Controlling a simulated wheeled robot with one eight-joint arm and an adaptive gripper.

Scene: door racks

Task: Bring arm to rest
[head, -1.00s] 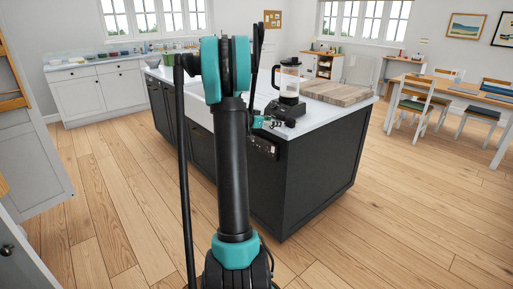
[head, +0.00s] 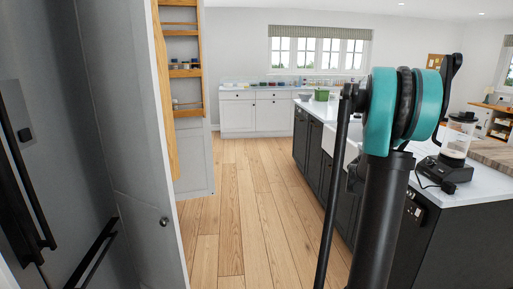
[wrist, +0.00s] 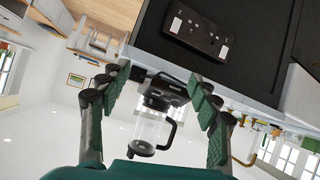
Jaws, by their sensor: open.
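My arm (head: 383,215) stands upright at the right of the head view, in front of the kitchen island (head: 470,190). Its end is hidden in that view. In the wrist view, which is upside down, my gripper (wrist: 160,82) has its two fingers spread wide with nothing held between them. A blender with a glass jug (wrist: 153,125) shows beyond the fingers, apart from them. The same blender (head: 453,152) stands on the island top in the head view, right of my arm.
A tall grey door (head: 125,130) and a dark-handled appliance (head: 30,170) stand close at the left. A door with wooden racks (head: 185,70) is behind. Wooden floor (head: 235,200) is clear between them and the island. A socket panel (wrist: 198,35) is on the island's side.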

